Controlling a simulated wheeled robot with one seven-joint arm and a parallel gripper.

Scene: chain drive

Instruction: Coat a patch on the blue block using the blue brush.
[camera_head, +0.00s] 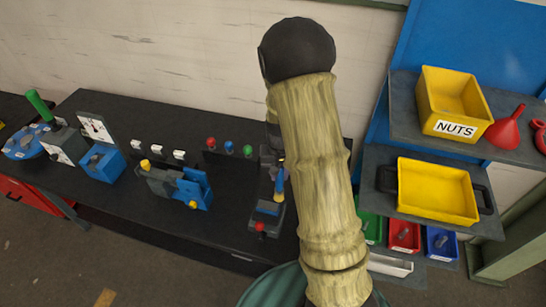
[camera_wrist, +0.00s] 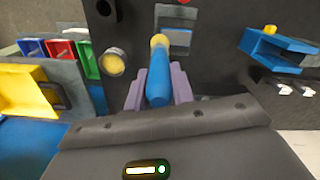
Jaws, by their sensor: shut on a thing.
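The blue brush (camera_wrist: 158,80) has a blue handle and a yellow collar. My gripper (camera_wrist: 158,97) is shut on its handle, with one finger on each side. In the head view a little of the brush (camera_head: 279,186) shows beside my arm, which hides most of my gripper. The yellow end is over or beside a grey-blue block (camera_wrist: 176,40) on a dark stand. This block also shows in the head view (camera_head: 267,208). I cannot tell whether the brush touches it. The bristles are not clearly visible.
A round pot (camera_wrist: 112,64) with a yellowish top stands beside the brush. A blue clamp-like fixture (camera_head: 194,190) and a blue box (camera_head: 102,163) stand on the black bench (camera_head: 130,210). Yellow bins (camera_head: 437,190) sit on shelves at the right.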

